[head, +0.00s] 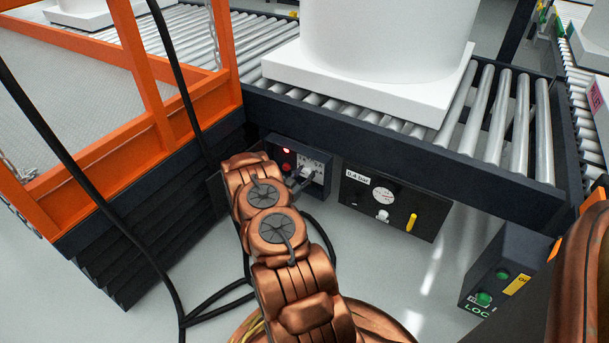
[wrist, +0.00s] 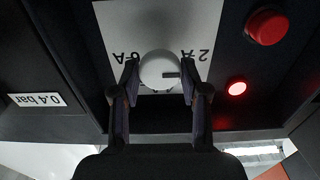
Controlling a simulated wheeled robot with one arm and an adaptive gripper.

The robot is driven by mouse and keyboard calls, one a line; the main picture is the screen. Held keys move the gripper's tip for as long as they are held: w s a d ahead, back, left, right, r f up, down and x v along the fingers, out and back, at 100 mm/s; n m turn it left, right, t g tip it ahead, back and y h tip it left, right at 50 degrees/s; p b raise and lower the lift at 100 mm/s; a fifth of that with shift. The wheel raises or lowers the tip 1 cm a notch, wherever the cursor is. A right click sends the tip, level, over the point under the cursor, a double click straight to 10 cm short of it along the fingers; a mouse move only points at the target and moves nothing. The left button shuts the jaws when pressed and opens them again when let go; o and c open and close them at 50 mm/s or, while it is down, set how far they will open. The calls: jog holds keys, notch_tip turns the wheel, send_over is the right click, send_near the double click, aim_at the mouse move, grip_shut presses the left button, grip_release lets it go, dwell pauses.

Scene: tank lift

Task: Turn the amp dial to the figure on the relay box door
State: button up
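The amp dial (wrist: 160,70) is a round white knob on a white plate (wrist: 112,22) on the dark front of a control box (head: 273,139). The wrist view shows the plate upside down, with "2A" and "6A" legible; a label behind the knob is mostly hidden. A dark mark on the knob points right in that view, below the "2A". My gripper (wrist: 160,80) has a finger on each side of the knob, with no gap visible at the tips. In the head view my gripper (head: 301,178) covers the dial. I see no readable figure on a relay box door.
The control box has a lit red lamp (wrist: 237,88) and a red button (wrist: 268,27). A gauge panel (head: 432,221) marked "0.4 bar" hangs beside it, under the roller conveyor (head: 520,182). A box with green buttons (head: 508,247) stands at right. Black cables lie at left.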

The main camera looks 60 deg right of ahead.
jog(key=c, duration=0.6)
